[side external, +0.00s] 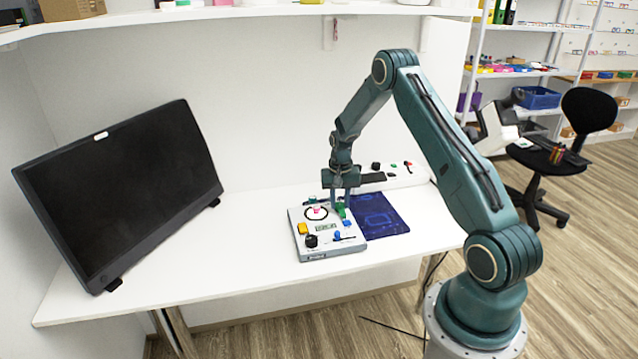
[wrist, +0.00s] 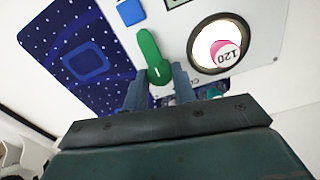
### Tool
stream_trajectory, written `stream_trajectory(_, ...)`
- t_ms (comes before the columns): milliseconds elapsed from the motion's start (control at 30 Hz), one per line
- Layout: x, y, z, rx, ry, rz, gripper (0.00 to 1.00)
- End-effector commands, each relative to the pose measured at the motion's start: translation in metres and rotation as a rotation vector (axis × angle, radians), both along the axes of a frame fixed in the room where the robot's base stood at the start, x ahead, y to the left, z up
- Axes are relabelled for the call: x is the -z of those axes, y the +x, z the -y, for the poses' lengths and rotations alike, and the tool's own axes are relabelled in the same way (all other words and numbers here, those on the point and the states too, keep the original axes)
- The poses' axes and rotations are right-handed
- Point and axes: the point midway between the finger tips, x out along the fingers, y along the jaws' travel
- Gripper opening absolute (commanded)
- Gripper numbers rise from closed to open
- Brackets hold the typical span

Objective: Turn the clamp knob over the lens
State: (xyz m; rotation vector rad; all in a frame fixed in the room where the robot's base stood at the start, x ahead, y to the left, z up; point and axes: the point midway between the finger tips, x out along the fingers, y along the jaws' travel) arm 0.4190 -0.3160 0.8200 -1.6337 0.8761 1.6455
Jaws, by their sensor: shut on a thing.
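The clamp knob (wrist: 150,52) is a green lever-shaped handle on the light panel of a small device (side external: 332,252). It also shows in the side view (side external: 341,211), partly covered by my gripper (side external: 341,202). In the wrist view my gripper (wrist: 161,76) has its two fingers on either side of the knob's rounded end, shut on it. The lens (wrist: 222,47) is a round, black-rimmed opening to the right of the knob, with a pink disc marked 120 (wrist: 226,54) inside. In the side view the lens ring (side external: 308,217) lies left of my gripper.
The panel also carries a yellow block (side external: 303,229), a black knob (side external: 311,241), a display (side external: 326,227) and a blue button (wrist: 130,12). A dark blue mat (side external: 385,222) lies to the right. A monitor (side external: 120,190) stands left, with bare white table between.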

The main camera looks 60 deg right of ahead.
Motion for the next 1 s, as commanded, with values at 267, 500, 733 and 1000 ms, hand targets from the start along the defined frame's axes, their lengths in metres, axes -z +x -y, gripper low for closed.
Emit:
stream_trajectory(267, -0.0006, 0.0003, -0.0002, 0.071, 0.0, 0.001, 0.04)
stream_trajectory(500, -0.0008, 0.0002, 0.0, 0.221, -0.002, 0.003, 0.04)
stream_trajectory(733, -0.0009, 0.0002, 0.0, 0.425, -0.004, 0.005, 0.04)
stream_trajectory(1000, -0.0011, 0.0002, 0.0001, 0.682, -0.006, 0.008, 0.04)
